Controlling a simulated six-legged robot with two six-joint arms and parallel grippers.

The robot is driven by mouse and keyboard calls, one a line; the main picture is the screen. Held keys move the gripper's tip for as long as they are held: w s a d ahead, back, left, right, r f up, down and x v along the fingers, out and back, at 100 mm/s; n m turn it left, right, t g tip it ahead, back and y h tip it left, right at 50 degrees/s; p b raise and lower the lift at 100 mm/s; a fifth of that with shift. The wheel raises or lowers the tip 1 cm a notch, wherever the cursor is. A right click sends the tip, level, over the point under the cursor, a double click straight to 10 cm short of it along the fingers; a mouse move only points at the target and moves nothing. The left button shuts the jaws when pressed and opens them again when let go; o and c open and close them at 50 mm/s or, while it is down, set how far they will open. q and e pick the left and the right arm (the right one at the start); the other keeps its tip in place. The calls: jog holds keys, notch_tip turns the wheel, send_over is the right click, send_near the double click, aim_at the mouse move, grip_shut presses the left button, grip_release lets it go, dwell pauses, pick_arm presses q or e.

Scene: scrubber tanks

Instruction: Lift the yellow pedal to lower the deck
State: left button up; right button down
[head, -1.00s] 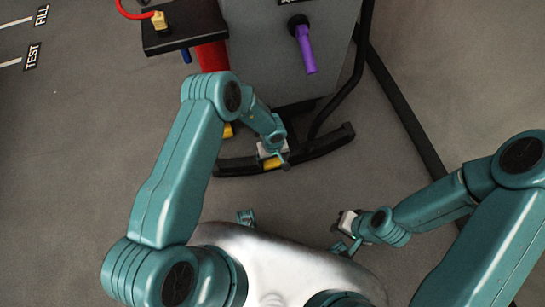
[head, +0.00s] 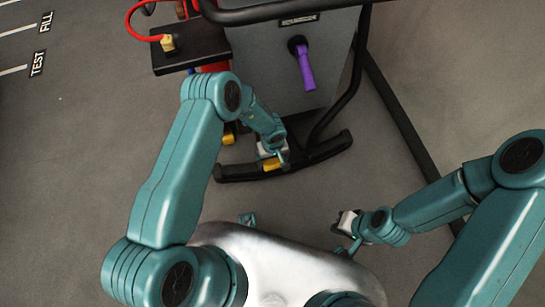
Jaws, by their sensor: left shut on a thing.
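The yellow pedal (head: 271,164) shows at the low front of the grey machine (head: 290,72), just above the black curved bar (head: 322,152). My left gripper (head: 273,155) is at the pedal and shut on it, with the wrist covering part of it. My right gripper (head: 343,230) is apart from the machine, over the floor at the lower right. Its fingers are too small to tell open from shut.
A purple handle (head: 305,68) sticks out of the machine's front. A black shelf (head: 190,58) with a yellow plug (head: 168,43) and red hose is at the upper left. A dark floor strip (head: 400,115) runs down the right. Floor at left is clear.

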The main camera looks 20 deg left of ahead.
pick_arm(q)
jog(key=shift+w+a+r, duration=0.1)
jog(key=shift+w, duration=0.1)
jog(key=o, duration=1.3)
jog(key=shift+s, duration=0.1)
jog(key=shift+c, duration=0.2)
notch_tip(320, 180, up, 12)
jog(key=p, duration=0.4)
